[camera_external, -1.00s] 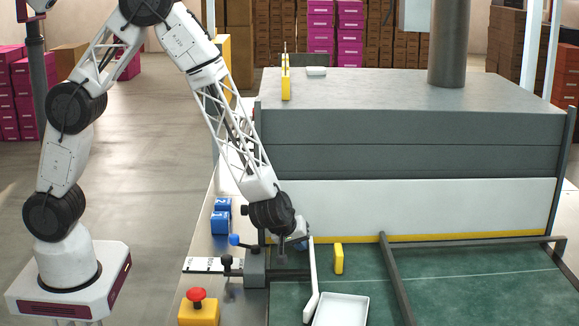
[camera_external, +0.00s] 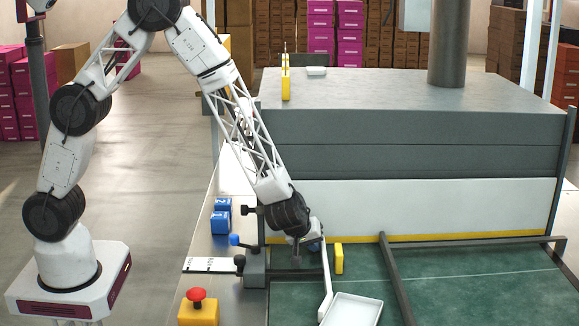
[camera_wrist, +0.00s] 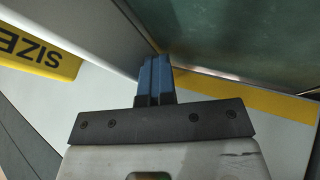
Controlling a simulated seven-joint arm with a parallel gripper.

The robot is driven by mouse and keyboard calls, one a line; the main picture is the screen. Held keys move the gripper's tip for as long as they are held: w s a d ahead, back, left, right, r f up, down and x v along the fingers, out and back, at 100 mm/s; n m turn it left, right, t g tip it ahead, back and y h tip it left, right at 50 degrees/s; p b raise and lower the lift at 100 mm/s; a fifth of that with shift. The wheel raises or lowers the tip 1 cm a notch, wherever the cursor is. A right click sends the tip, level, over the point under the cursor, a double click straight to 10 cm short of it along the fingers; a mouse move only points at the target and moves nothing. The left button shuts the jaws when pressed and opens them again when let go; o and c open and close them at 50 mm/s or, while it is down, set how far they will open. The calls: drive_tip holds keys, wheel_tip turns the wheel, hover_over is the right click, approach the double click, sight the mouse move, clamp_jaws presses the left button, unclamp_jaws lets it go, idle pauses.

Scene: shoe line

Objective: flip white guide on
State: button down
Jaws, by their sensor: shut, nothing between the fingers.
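A long white bar, which I take for the white guide (camera_external: 327,270), stands at the left side of the green belt in the external view. My gripper (camera_external: 299,250) is shut and empty just left of the bar's far end; I cannot tell for certain whether it touches it. In the wrist view my shut blue fingers (camera_wrist: 154,78) point at a pale slab, possibly the guide (camera_wrist: 100,28). A black-knobbed lever (camera_external: 240,262) stands by a white label strip (camera_external: 207,265), left of the belt. A white tray (camera_external: 352,311) lies beside the bar's near end.
A yellow block (camera_external: 339,259) stands right of the bar; a yellow block marked SIZE (camera_wrist: 35,52) shows in the wrist view. A dark rail (camera_external: 397,280) crosses the belt. A red-button box (camera_external: 198,308), a blue-knobbed lever (camera_external: 234,240) and blue boxes (camera_external: 221,222) are left.

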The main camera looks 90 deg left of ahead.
drive_tip(key=shift+w+d+r, duration=0.1)
drive_tip(key=shift+w+r, duration=0.5)
drive_tip(key=shift+r, duration=0.1)
drive_tip(key=s+v, duration=0.1)
drive_tip(key=v, duration=0.8)
drive_tip(key=shift+s+f, duration=0.25)
drive_tip(key=shift+d, duration=0.1)
drive_tip(key=s+d+r+m+t+h, duration=0.1)
drive_tip(key=s+d+r+m+h, duration=0.15)
drive_tip(key=s+r, duration=0.35)
drive_tip(key=s+d+r+m+h, duration=0.2)
drive_tip(key=s+r+m, duration=0.15)
drive_tip(key=r, duration=0.45)
drive_tip(key=s+d+r+m+t+h, duration=0.1)
drive_tip(key=s+d+r+m+h, duration=0.25)
drive_tip(key=r, duration=0.35)
drive_tip(key=s+a+r+m+g+y, duration=0.1)
drive_tip(key=s+a+r+m, duration=0.1)
drive_tip(key=s, duration=0.7)
drive_tip(key=s+a+r+m+g+y, duration=0.1)
drive_tip(key=s+a+r+m+g, duration=0.1)
drive_tip(key=s, duration=0.8)
drive_tip(key=s+a+r+m+g+y, duration=0.1)
drive_tip(key=s+a+r+m+g, duration=0.1)
drive_tip(key=s, duration=0.7)
drive_tip(key=shift+s+m, duration=0.3)
drive_tip(key=shift+m, duration=0.45)
